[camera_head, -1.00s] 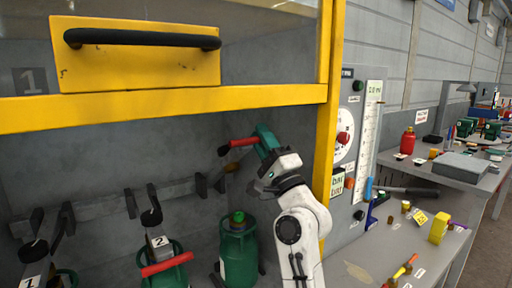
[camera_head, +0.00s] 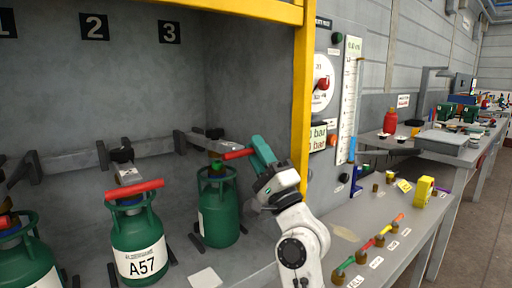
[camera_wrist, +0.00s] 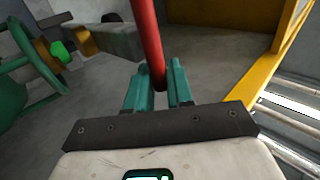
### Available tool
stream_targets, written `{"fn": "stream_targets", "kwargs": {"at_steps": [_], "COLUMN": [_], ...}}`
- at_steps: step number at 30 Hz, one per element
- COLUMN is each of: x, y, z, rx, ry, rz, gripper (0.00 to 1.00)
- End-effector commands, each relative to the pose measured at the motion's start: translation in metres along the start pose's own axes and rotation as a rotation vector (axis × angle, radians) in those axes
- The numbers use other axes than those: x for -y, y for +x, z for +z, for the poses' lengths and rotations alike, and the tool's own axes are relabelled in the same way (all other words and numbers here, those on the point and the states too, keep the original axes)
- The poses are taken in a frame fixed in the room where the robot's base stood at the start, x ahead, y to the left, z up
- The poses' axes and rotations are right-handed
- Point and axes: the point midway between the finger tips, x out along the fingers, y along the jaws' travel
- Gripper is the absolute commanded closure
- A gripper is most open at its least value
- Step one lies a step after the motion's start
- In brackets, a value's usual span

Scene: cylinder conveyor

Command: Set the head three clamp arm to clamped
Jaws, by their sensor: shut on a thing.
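The head three clamp arm (camera_head: 195,140) reaches forward from the back rail to above the third green cylinder (camera_head: 217,215), under the number 3. Its red handle (camera_head: 238,154) sticks out to the right. My gripper (camera_head: 254,150) is shut on this handle. In the wrist view the red handle (camera_wrist: 150,45) stands between my teal fingers (camera_wrist: 158,85). The grey clamp arm (camera_wrist: 115,42) lies just left of it, its brass end beside the cylinder's green valve (camera_wrist: 61,52). I cannot tell whether they touch.
Cylinder A57 (camera_head: 137,235) stands left under a clamp arm with a red handle (camera_head: 135,190); another cylinder (camera_head: 28,255) is at the far left. A yellow post (camera_head: 303,100) is close right of my arm. A gauge panel (camera_head: 328,130) and bench (camera_head: 355,215) lie beyond.

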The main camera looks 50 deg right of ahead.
Motion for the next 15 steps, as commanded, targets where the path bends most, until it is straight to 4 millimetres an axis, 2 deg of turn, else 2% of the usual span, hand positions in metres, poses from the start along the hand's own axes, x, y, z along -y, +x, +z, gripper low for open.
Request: {"fn": "stream_targets", "kwargs": {"at_steps": [1,3,15], "x": [-0.012,-0.016,-0.023], "y": [-0.007,-0.010,-0.014], "z": [0.001,0.001,0.002], "rx": [0.003,0.003,0.005], "ry": [0.002,0.002,0.002], "rz": [0.011,0.012,0.014], "gripper": [1.00,1.00,1.00]}}
